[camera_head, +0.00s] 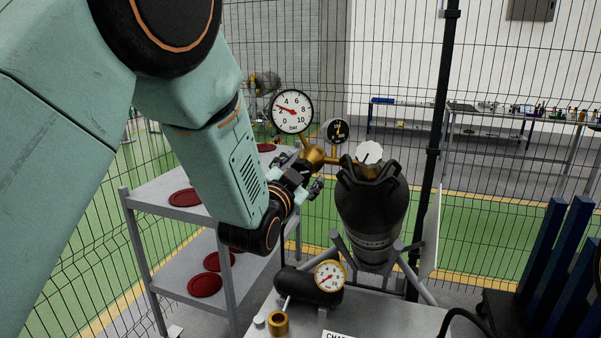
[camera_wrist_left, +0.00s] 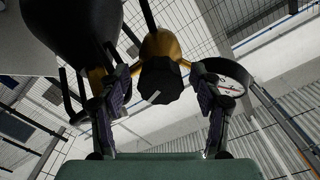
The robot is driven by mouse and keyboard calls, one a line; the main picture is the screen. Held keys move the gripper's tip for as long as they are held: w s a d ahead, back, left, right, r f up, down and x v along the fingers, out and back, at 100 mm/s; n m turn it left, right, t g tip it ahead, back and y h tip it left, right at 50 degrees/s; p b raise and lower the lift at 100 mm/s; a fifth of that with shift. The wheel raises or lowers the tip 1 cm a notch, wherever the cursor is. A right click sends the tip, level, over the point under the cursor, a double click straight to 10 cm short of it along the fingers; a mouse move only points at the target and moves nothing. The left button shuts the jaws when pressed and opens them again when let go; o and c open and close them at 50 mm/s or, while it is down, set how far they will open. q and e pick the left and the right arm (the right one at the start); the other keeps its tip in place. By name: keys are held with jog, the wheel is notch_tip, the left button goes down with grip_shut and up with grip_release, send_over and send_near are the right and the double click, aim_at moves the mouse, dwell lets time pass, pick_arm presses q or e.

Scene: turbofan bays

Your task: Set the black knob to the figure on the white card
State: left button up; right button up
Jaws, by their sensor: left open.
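The black knob (camera_wrist_left: 160,82), faceted with a white mark on its face, sits on a brass regulator body in the left wrist view. My left gripper (camera_wrist_left: 158,92) is open, with one finger on each side of the knob; I cannot tell if they touch it. In the head view the left gripper (camera_head: 304,178) is at the brass regulator (camera_head: 313,154), and the knob is not clearly visible. A large white bar gauge (camera_head: 292,111) above has its red needle near 2. A white card (camera_head: 338,334) with partly visible lettering is cut off at the bottom edge; no figure is readable.
A black bottle (camera_head: 372,215) with a white handwheel (camera_head: 369,153) stands right of the regulator. A small black gauge (camera_head: 338,131) sits between. A black tank (camera_head: 298,286) with a gauge (camera_head: 329,276) is below. A grey shelf (camera_head: 160,187) with red discs stands left, before mesh fencing.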

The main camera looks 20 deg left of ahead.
pick_arm(q)
jog(key=s, duration=1.2)
jog(key=shift+a, duration=0.2)
jog(key=s+a+f+n+g+b, duration=0.1)
jog(key=s+f+n+g+b, duration=0.2)
jog(key=f, duration=0.8)
jog(key=s+a+f+n+g+b, duration=0.15)
jog(key=s+f+g, duration=0.3)
jog(key=f, duration=0.75)
jog(key=s+f+n+g+b, duration=0.1)
jog(key=s+f+g+b, duration=0.25)
jog(key=f, duration=0.75)
jog(key=s+f+n+g+b, duration=0.2)
jog(key=s+f+g+b, duration=0.5)
jog(key=s+f, duration=1.7)
jog(key=shift+a+y+b, duration=0.3)
jog(key=shift+a+b, duration=0.05)
jog(key=shift+b, duration=0.65)
